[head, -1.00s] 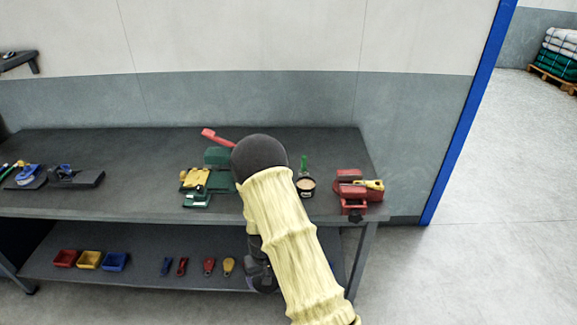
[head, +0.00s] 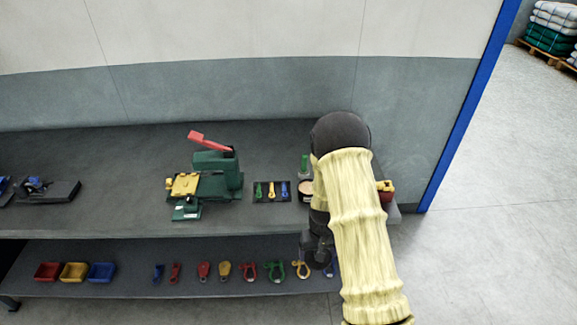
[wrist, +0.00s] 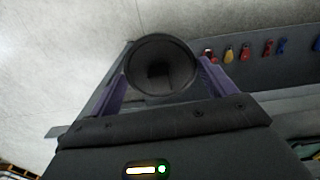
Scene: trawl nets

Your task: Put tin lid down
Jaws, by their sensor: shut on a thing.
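The tin lid (wrist: 162,66), a dark round disc with a raised rim, is held between the purple fingers of my gripper (wrist: 162,72) in the wrist view. The lid lies clear of any surface that I can make out. In the head view my gripper (head: 318,250) hangs in front of the bench's front edge, at lower-shelf height in the picture; the lid cannot be made out there. A tin (head: 305,188) with a pale open top stands on the bench, partly hidden by my arm.
The grey bench (head: 110,205) carries a green press (head: 215,170) with a red lever and a black tray (head: 271,195) of small coloured tools. A red thing at right is mostly hidden by my arm. The lower shelf (head: 130,285) holds bins and shackles.

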